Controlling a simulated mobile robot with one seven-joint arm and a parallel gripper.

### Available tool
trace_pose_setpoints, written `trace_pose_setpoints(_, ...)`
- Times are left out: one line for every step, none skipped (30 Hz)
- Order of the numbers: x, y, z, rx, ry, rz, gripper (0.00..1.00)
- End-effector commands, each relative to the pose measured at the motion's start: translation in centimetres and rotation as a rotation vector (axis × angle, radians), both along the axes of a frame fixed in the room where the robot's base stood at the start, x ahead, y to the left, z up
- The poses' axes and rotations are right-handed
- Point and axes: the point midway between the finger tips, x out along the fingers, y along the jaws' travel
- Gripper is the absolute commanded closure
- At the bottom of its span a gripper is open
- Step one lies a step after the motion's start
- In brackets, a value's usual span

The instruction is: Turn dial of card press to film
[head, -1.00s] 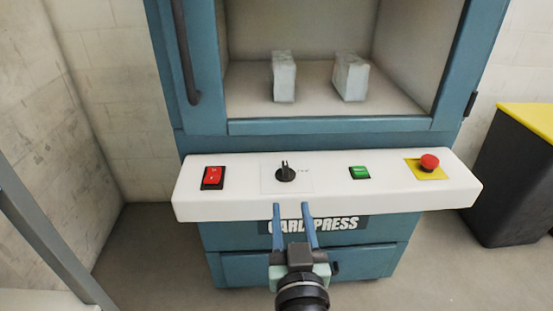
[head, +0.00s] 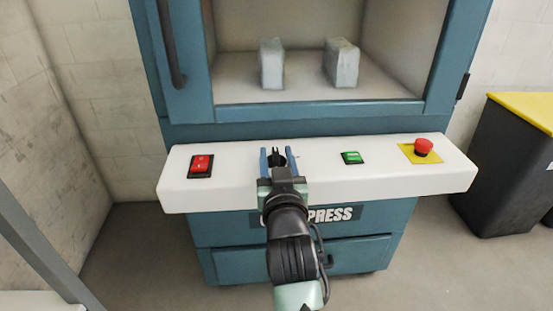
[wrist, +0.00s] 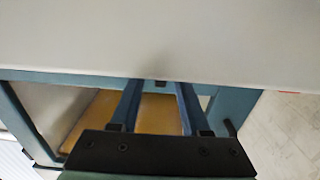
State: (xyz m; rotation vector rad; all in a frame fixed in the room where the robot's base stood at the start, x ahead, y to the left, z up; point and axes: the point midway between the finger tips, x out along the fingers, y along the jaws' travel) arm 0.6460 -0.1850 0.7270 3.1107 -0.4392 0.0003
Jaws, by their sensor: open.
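The card press (head: 185,135) is a teal cabinet with a white control panel (head: 225,185) across its front. The black dial (head: 276,158) is on the panel, left of its middle. My gripper (head: 277,153) is open, with a blue finger on each side of the dial in the head view. The gripper partly covers the dial and its markings, so its setting cannot be read. I cannot tell whether the fingers touch it. In the wrist view the gripper (wrist: 157,86) shows open fingers, with a small dark bit between their tips at the panel edge.
Two pale blocks stand in the open chamber above. A dark bin with a yellow lid (head: 525,112) stands at right.

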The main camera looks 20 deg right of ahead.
Motion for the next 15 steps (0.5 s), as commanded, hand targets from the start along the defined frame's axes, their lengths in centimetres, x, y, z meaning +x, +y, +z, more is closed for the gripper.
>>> trace_pose_setpoints(0.06,0.01,0.00,0.000,0.000,0.000,0.54)
trace_pose_setpoints(0.06,0.01,0.01,0.000,0.000,0.000,0.54)
trace_pose_setpoints(0.05,0.02,0.01,0.000,0.000,0.000,0.54)
trace_pose_setpoints(0.05,0.02,0.01,0.000,0.000,0.000,0.54)
trace_pose_setpoints(0.04,0.02,0.01,0.000,0.000,0.000,0.54)
trace_pose_setpoints(0.04,0.02,0.01,0.000,0.000,0.000,0.54)
trace_pose_setpoints(0.03,0.02,0.01,0.000,0.000,0.000,0.57)
trace_pose_setpoints(0.03,0.02,0.01,0.000,0.000,0.000,0.63)
trace_pose_setpoints(0.03,0.02,0.00,0.000,0.000,0.000,0.70)
trace_pose_setpoints(0.02,0.01,0.00,0.000,0.000,0.000,0.75)
trace_pose_setpoints(0.02,0.03,0.00,0.000,0.000,0.001,0.81)
trace_pose_setpoints(0.02,0.02,0.00,0.000,0.000,0.000,0.88)
trace_pose_setpoints(0.02,0.02,0.00,0.000,0.000,0.000,0.93)
trace_pose_setpoints(0.02,0.02,0.00,0.000,0.000,0.000,0.99)
trace_pose_setpoints(0.02,0.02,0.00,0.000,0.000,0.001,1.00)
